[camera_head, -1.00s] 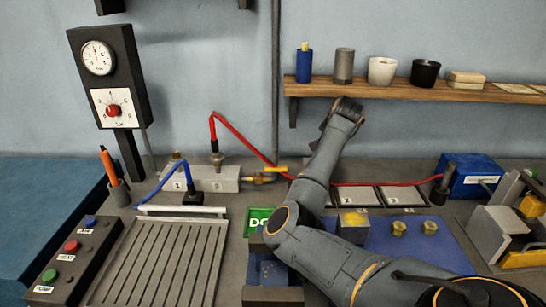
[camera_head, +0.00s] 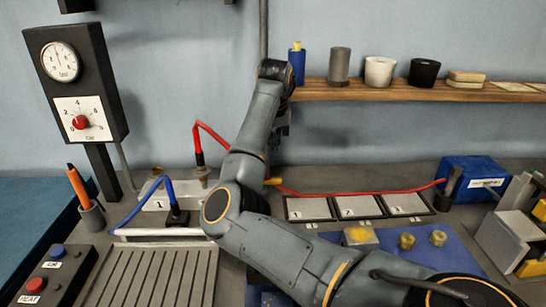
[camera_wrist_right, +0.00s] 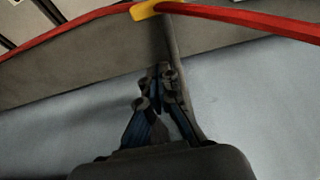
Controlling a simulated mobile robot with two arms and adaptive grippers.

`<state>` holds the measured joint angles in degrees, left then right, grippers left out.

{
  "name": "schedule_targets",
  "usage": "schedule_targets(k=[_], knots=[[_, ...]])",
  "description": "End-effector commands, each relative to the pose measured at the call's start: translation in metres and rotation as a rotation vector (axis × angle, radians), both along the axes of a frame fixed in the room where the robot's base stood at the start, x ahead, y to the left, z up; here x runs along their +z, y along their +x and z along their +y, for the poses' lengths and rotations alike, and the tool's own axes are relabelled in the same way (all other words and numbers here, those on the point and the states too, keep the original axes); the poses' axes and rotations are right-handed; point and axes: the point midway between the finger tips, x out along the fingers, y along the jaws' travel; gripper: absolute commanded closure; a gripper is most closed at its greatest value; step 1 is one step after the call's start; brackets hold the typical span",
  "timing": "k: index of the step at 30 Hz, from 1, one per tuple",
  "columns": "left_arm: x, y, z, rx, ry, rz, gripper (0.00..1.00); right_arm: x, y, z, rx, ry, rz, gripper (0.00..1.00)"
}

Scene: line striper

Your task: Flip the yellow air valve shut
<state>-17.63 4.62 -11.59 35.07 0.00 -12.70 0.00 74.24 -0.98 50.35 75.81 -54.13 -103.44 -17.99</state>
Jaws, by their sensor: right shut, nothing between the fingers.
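The yellow air valve (camera_head: 273,181) shows only as a small yellow end just right of my right forearm, beside the red hose; the rest of it is hidden behind the arm. In the right wrist view a yellow piece (camera_wrist_right: 157,8) shows at the top edge, at the red hose. My right gripper (camera_wrist_right: 157,78) is shut and empty there, apart from the yellow piece. In the head view my right gripper (camera_head: 280,132) is mostly hidden behind its own arm, above the valve. My left gripper is out of view.
A red hose (camera_head: 360,191) runs right across the bench to a blue box (camera_head: 474,179). A blue hose (camera_head: 134,203) and an upright red connector (camera_head: 199,146) stand left of my arm. A wooden shelf (camera_head: 400,93) with cups juts out at the back right.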

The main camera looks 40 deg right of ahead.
Motion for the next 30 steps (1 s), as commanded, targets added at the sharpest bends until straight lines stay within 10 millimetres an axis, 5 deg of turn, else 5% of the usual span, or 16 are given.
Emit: schedule_targets(k=[6, 14, 30], knots=[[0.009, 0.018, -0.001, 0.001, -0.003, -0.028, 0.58, -0.037, 0.009, -0.008, 0.001, 0.003, 0.004, 1.0], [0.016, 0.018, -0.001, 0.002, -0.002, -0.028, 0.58, -0.086, 0.022, -0.019, 0.0, 0.003, 0.003, 1.0], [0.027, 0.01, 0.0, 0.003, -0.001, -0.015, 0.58, -0.087, -0.008, 0.006, -0.001, 0.0, 0.0, 1.0]])
